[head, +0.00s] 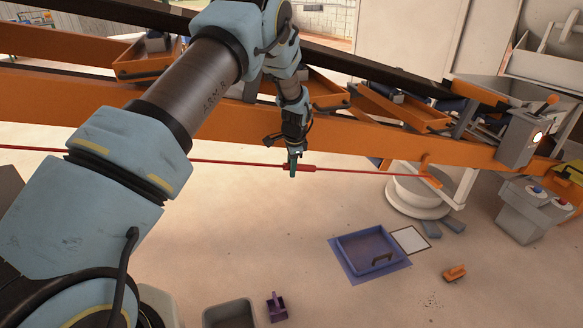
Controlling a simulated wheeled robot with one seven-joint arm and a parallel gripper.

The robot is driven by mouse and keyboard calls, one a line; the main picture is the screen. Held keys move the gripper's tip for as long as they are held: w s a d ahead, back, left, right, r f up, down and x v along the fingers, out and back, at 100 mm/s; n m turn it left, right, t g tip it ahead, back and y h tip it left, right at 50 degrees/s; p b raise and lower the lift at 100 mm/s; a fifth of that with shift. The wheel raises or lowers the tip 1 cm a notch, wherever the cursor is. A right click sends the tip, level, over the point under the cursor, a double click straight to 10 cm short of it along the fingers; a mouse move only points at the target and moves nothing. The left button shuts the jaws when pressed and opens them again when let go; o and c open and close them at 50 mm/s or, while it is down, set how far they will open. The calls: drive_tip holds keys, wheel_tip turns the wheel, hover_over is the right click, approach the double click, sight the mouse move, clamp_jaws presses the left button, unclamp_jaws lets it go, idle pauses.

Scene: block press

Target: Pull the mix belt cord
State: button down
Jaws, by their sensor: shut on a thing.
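The mix belt cord (220,162) is a thin red line strung from the left edge to an orange bracket (429,180) at the right, in front of the orange belt frame (400,143). A thicker red sleeve (309,168) sits on it near the middle. My gripper (293,170) points down and is shut on the cord at the left end of this sleeve. The fingertips hide a short piece of the cord. The cord looks nearly straight on both sides of the gripper.
A control box (521,138) with an orange lever and a pedestal (536,209) with blue and red buttons stand at the right. On the floor are a purple tray (345,250), a grey bin (230,313), a small purple item (277,308) and an orange item (455,272).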

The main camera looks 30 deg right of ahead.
drive_tip(key=shift+s+a, duration=0.15)
drive_tip(key=shift+s, duration=0.85)
drive_tip(key=shift+s+a, duration=0.1)
drive_tip(key=shift+s, duration=0.85)
drive_tip(key=c, duration=0.6)
unclamp_jaws()
drive_tip(key=b+v, duration=0.3)
drive_tip(key=v, duration=0.7)
drive_tip(key=shift+r, duration=0.4)
